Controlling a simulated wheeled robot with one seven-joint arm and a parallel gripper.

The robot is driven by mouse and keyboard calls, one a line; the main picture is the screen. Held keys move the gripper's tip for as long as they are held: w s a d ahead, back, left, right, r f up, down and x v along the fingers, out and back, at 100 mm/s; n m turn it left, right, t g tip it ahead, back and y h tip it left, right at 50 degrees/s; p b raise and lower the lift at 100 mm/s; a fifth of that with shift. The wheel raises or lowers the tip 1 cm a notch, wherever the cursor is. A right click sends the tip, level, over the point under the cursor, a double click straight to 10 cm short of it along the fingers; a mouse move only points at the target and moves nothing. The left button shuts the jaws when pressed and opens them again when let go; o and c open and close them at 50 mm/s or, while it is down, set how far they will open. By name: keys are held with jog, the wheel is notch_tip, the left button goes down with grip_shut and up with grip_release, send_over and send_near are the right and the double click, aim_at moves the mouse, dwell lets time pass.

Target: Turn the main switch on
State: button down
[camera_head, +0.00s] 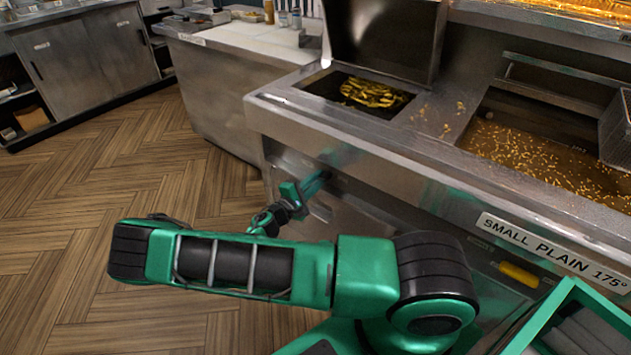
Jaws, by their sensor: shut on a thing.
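My arm reaches from the bottom of the head view to the steel front panel of the frying range (240,105). My gripper (324,176) is at that panel, below the left fry bin, with its fingertips against the front. It is shut on a small dark part there, which I take to be the main switch. The gripper covers most of the switch, so its position, on or off, cannot be told.
The left bin holds fried food (375,93), and an open fryer vat (540,150) is at the right. A "SMALL PLAIN 175°" label (552,252) and a yellow handle (519,274) are on the front. A white-topped counter (255,38) stands behind. The wooden floor at left is clear.

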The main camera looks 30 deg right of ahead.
jog(key=n, duration=1.3)
jog(key=shift+n, duration=0.4)
dwell(0.3)
jog(key=c, duration=1.6)
grip_release()
jog(key=shift+c, duration=0.2)
jog(key=v, duration=1)
jog(key=shift+a, duration=0.4)
jog(key=shift+s, duration=0.1)
